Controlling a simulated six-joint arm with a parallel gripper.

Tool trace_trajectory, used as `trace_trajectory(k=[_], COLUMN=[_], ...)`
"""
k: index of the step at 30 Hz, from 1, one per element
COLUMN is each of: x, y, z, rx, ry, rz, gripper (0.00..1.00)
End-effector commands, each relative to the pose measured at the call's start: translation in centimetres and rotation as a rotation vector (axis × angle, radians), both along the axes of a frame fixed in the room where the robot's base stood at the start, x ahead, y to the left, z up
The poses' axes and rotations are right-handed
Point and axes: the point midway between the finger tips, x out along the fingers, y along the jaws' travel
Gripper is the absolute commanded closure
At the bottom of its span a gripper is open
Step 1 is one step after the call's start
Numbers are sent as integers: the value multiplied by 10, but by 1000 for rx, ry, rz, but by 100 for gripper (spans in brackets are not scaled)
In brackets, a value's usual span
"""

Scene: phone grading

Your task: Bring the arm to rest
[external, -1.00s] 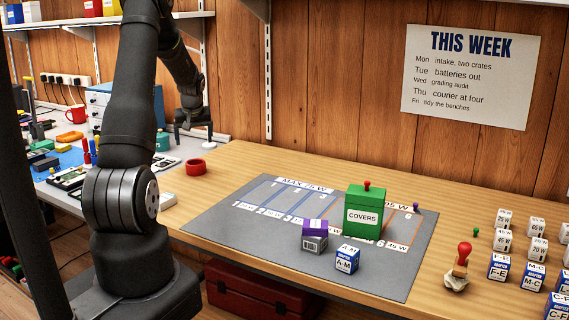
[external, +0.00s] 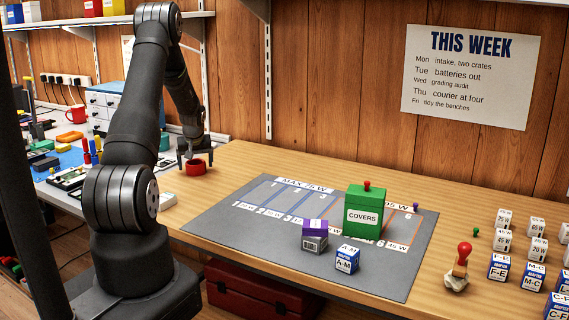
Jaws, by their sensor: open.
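My gripper (external: 195,158) is open and points down at the left end of the wooden bench, right at the red ring-shaped dish (external: 196,167). Its fingers show just above and around the dish in this view. I cannot tell whether they touch it. Nothing shows held between the fingers. My arm arches up from its base at the lower left and reaches down to the back.
A grey mat (external: 225,228) carries a green COVERS box (external: 365,212), a purple-topped box (external: 315,236) and a blue-and-white A-M block (external: 347,259). Several labelled blocks and a red-handled stamp (external: 461,262) stand at right. A cluttered side bench (external: 60,190) lies left.

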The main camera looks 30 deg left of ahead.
Motion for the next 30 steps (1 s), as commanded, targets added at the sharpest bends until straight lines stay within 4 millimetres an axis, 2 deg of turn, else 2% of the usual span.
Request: trace_trajectory(k=[3,17,23,30], x=[1,0,-4,-14], y=[1,1,-4,-15], z=[-7,-1,16,52], rx=[0,0,2,2], ry=[0,0,-1,-2], rz=[0,0,-1,0], gripper=[14,14,14,14])
